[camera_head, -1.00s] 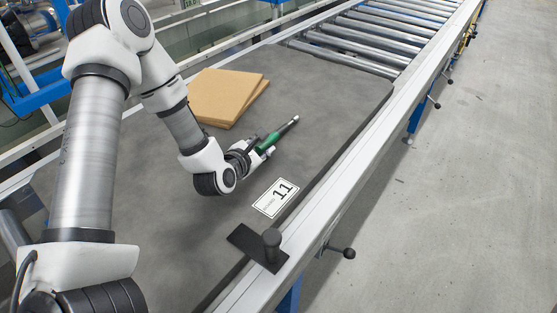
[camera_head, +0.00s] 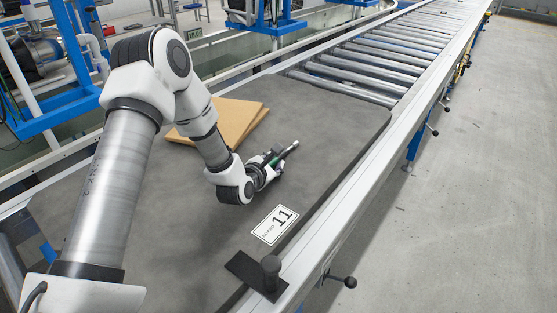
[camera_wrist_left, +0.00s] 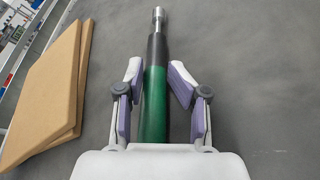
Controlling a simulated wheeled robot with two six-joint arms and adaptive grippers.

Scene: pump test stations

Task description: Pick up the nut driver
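The nut driver lies on the dark grey mat, with its green handle (camera_head: 275,160) and metal tip pointing to the upper right in the head view. In the left wrist view the green and black handle (camera_wrist_left: 155,95) runs straight up between the finger pads, with the metal socket at the top. My left gripper (camera_head: 271,164) is low over the mat at the handle. Its fingers (camera_wrist_left: 156,82) are open on both sides of the handle, with narrow gaps showing. The rear end of the handle is hidden by the gripper. My right gripper is not in view.
Tan cardboard sheets (camera_head: 237,122) lie behind my left arm. A white label marked 11 (camera_head: 275,224) and a black bracket with a knob (camera_head: 257,272) are nearer the front. The mat (camera_head: 335,135) is clear right of the driver. Rollers (camera_head: 372,64) continue beyond.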

